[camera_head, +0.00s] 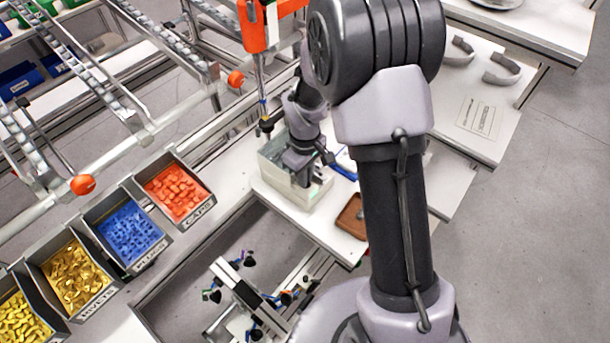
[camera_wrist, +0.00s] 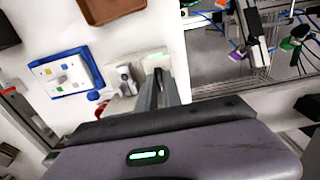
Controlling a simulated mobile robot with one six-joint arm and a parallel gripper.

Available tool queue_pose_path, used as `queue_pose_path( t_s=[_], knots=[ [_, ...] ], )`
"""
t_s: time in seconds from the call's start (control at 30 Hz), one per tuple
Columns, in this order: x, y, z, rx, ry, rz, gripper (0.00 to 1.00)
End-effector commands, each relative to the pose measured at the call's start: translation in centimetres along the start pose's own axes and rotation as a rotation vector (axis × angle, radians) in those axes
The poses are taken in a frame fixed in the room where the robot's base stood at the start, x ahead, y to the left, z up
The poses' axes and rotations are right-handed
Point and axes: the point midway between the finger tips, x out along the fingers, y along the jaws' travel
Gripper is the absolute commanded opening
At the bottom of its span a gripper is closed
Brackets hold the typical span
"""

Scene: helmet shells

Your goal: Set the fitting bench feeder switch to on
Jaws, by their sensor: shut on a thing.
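A pale box-shaped unit (camera_head: 277,184) stands on the white bench in the head view, with a faint green glow near its front. My gripper (camera_head: 303,182) points down at it. In the wrist view my gripper (camera_wrist: 158,78) has its fingers close together at a white housing (camera_wrist: 153,58) with a green-lit face. It is shut on a small part there, apparently the feeder switch, which the fingers mostly hide. The switch's exact position cannot be made out. A grey-and-white fitting (camera_wrist: 125,80) sits just left of the fingers.
A blue-framed panel (camera_wrist: 88,58) and a brown tray (camera_wrist: 112,8) lie near the unit; the tray also shows in the head view (camera_head: 351,217). Labelled bins, including red caps (camera_head: 177,193), stand left. An orange tool (camera_head: 252,25) hangs behind.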

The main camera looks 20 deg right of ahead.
Motion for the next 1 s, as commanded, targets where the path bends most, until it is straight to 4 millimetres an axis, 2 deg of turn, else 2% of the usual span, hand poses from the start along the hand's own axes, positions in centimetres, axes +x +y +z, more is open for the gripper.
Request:
queue_pose_path(
  t_s=[0.43, 0.47, 0.57, 0.87, 1.0],
  knots=[
    [-0.2, 0.1, -0.2, -0.011, 0.005, 0.004, 0.0],
    [-0.2, 0.1, -0.2, -0.011, 0.005, 0.004, 0.14],
    [-0.1, 0.1, -0.1, -0.01, 0.004, 0.003, 0.32],
    [-0.1, 0.1, -0.1, -0.009, 0.002, 0.002, 0.32],
    [-1.7, 0.1, -0.1, -0.009, 0.003, 0.003, 0.32]
  ],
)
